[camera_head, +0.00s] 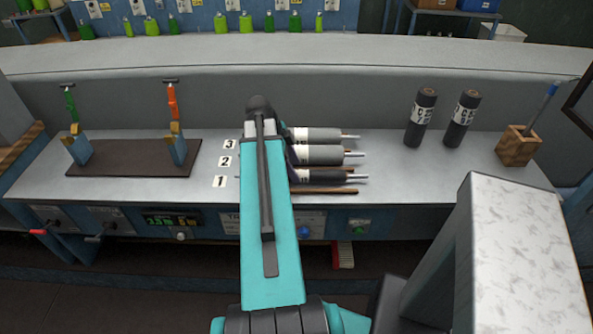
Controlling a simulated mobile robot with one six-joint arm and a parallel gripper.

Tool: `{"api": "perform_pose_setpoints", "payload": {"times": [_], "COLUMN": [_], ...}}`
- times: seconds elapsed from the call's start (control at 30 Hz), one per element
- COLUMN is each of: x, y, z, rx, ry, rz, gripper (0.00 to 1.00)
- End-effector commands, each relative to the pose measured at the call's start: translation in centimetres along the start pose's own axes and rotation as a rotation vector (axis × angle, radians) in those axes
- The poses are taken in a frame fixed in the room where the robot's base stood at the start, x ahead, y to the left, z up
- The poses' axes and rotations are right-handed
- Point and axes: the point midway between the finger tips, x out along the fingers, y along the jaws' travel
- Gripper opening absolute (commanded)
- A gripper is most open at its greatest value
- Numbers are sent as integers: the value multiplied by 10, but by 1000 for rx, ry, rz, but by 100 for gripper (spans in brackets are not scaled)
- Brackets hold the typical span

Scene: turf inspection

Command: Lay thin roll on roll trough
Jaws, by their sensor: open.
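Three rolls with metal shaft ends lie side by side on the bench, right of my arm. The back one (315,135) and the middle one (319,155) are grey; the front one (319,175) is darker and looks thinnest. Number cards 3, 2 and 1 stand left of my arm beside these rows. The rolls' left parts are hidden behind my teal arm link. I cannot make out a roll trough for certain; a brown wooden strip (328,191) lies in front of the rolls. My gripper is not visible.
Two upright black labelled cylinders (421,117) (462,120) stand at the bench's back right. A wooden block (518,146) with a blue-handled tool stands farther right. A dark mat (130,165) with blue holders and green and orange-handled tools lies left. Bench between cylinders and rolls is clear.

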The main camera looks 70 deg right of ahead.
Motion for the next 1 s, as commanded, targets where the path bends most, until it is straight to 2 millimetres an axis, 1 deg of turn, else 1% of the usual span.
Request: {"api": "perform_pose_setpoints", "payload": {"times": [0.8,1.0], "x": [-89,-105], "y": [-1,0], "z": [0,0], "rx": [0,-1], "ry": [1,2], "rz": [-1,0], "gripper": [59,59]}}
